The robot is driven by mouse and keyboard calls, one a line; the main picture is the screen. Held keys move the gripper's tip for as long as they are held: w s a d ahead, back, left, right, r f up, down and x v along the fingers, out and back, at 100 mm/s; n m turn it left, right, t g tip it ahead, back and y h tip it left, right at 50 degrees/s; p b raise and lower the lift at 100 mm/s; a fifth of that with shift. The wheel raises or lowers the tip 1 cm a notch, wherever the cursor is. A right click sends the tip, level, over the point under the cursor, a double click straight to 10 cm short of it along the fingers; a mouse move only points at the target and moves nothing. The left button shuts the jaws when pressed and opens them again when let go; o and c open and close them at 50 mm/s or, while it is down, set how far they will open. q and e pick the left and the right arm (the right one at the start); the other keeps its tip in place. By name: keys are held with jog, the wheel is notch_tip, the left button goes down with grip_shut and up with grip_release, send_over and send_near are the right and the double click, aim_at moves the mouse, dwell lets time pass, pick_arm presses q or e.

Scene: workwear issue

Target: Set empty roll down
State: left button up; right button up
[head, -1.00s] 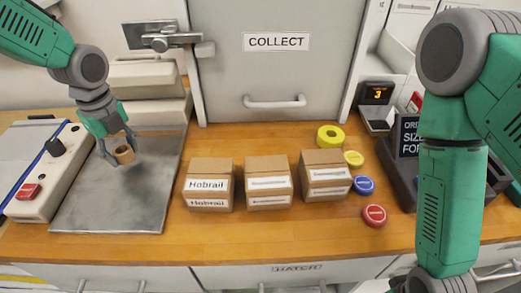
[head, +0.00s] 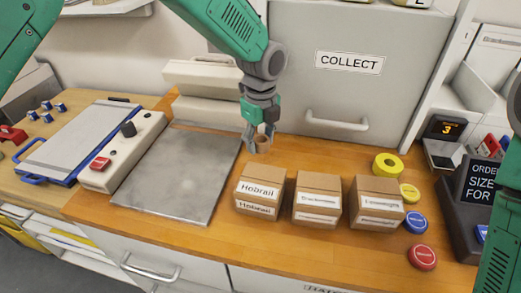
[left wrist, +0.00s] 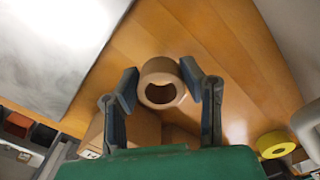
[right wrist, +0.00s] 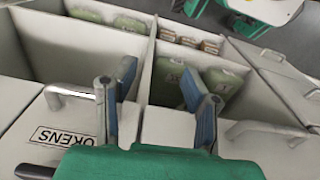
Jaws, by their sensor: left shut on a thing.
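The empty roll (head: 263,144) is a small brown cardboard ring. My left gripper (head: 258,137) is shut on it, above the wooden counter just behind the Hobrail box. In the left wrist view the roll (left wrist: 160,72) sits between the two fingertips, its hollow opening facing the camera. Whether it touches the counter I cannot tell. My right gripper (right wrist: 156,92) shows in the right wrist view, open and empty, over drawers and bins; it is not in the head view.
Three cardboard boxes stand in a row, the Hobrail box (head: 259,191) leftmost. A yellow roll (head: 387,165) and coloured discs (head: 421,257) lie to their right. A grey metal plate (head: 180,175) lies left. The COLLECT door (head: 350,85) stands behind. Wooden counter (head: 330,157) behind the boxes is bare.

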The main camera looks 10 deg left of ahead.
aim_at(260, 158)
pick_arm(q)
notch_tip(260, 158, down, 4)
jog(key=shift+a+r, duration=0.1)
jog(key=shift+r, duration=0.15)
jog(key=o, duration=0.8)
jog(key=shift+f, duration=0.1)
notch_tip(260, 158, up, 8)
jog(key=shift+f, duration=0.1)
jog(key=shift+s, duration=0.1)
